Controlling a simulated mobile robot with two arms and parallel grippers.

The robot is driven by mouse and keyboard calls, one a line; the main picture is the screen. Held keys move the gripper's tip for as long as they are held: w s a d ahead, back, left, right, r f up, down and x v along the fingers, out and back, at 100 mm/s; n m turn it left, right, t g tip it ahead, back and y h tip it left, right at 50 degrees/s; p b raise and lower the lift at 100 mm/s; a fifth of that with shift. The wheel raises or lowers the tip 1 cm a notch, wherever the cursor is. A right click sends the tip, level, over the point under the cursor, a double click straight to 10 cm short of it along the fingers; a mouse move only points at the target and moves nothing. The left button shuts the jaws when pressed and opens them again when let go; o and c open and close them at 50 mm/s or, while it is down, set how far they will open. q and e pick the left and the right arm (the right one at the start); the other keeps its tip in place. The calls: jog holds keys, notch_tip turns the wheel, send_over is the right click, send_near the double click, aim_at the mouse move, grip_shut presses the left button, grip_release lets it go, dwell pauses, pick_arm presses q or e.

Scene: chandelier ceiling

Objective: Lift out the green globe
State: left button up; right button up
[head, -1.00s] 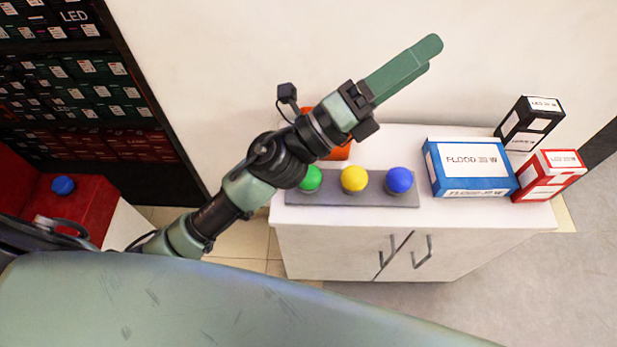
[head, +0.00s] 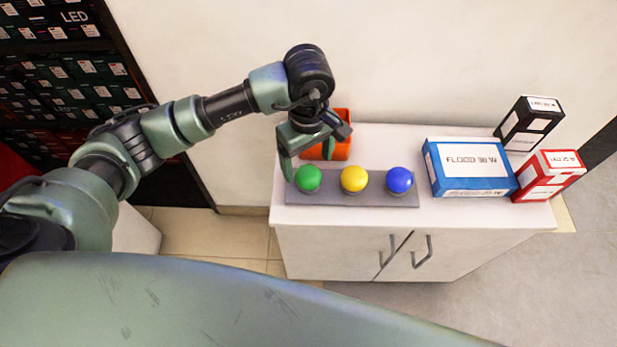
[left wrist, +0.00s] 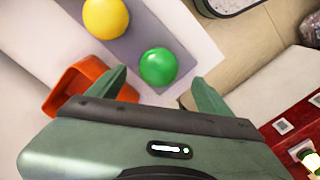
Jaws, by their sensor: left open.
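The green globe (head: 308,179) sits at the left end of a grey strip (head: 381,200) on the white cabinet, beside a yellow globe (head: 354,179) and a blue globe (head: 400,180). My left gripper (head: 308,164) is open and points down, close behind and above the green globe. In the left wrist view the green globe (left wrist: 158,67) shows between and beyond the two open fingers (left wrist: 160,95), with nothing held. The yellow globe (left wrist: 105,17) shows farther off at the upper left. My right gripper is not in view.
An orange bin (head: 341,146) stands just behind the strip, partly hidden by my left gripper. A blue-and-white box (head: 469,168), a black box (head: 527,125) and a red box (head: 548,176) stand on the right of the white cabinet (head: 480,222). Shelves of boxes (head: 75,90) are at the left.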

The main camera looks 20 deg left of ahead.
aim_at(309, 173)
pick_arm(q)
notch_tip(309, 173, down, 6)
jog(key=shift+d+f+p, duration=0.1)
jog(key=shift+p, duration=0.45)
jog(key=c, duration=1.5)
